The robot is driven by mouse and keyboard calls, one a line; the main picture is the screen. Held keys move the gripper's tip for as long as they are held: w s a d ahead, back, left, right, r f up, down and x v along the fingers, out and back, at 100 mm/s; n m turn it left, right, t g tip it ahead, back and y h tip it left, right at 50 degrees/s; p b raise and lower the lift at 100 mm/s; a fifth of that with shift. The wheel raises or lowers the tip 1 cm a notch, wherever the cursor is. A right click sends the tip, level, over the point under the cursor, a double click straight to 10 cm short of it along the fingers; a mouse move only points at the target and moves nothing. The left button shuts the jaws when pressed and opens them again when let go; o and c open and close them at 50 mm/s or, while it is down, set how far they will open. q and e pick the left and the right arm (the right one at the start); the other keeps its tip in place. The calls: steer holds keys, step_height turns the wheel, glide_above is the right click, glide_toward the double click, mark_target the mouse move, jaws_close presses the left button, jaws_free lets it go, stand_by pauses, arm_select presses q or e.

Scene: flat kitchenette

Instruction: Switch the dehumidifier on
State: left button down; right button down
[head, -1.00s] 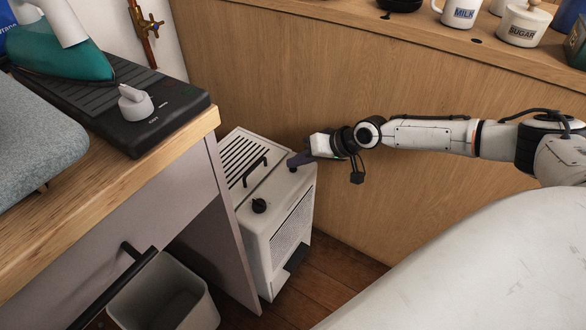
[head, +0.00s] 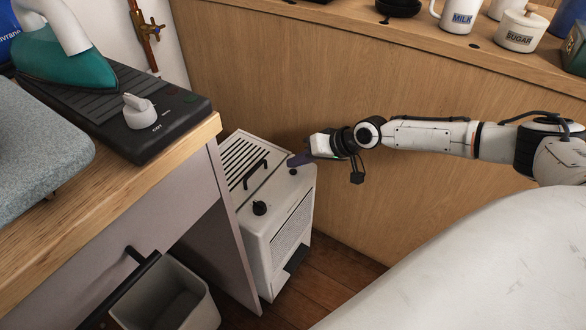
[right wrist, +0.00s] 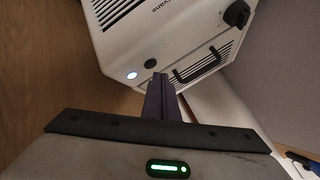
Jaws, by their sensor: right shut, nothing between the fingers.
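The dehumidifier (head: 275,222) is a white box on the floor between the counter and the wooden panel. Its top has a slatted vent, a black handle and a black knob (head: 260,208). A dark round button (head: 293,171) sits near its right corner. In the right wrist view, the dark button (right wrist: 151,64) is beside a small round light (right wrist: 131,75) that glows bluish white. My right gripper (head: 291,162) is shut and empty, its fingertips over the top by the button. Its fingers (right wrist: 160,88) appear just short of the button; contact is not clear. My left gripper is out of view.
The counter (head: 110,205) with an iron (head: 65,60) and a dark panel with a white knob (head: 139,111) stands at left. A bin (head: 165,300) is below it. The wooden panel (head: 400,200) closes the back; mugs and jars stand on its ledge.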

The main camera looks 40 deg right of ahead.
steer(key=shift+r, duration=0.15)
step_height(320, 180, up, 6)
steer(key=p, duration=0.6)
steer(key=shift+f, duration=0.2)
